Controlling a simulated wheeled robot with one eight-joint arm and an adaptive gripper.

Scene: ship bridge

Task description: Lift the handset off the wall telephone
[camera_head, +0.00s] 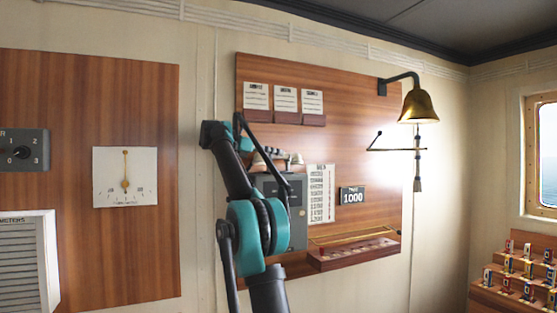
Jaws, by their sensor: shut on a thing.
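The wall telephone is a grey box (298,225) on the wooden panel, partly hidden behind my arm. My gripper (278,160) is at the top of this box, partly covered by my own dark and teal arm links. It is shut on the handset, which is small and mostly hidden here. I cannot tell whether the handset still touches its cradle.
Three cards (285,100) hang above. A brass bell (418,104) juts out at upper right. A wooden rack (352,254) sticks out below. A gauge (125,176) is left.

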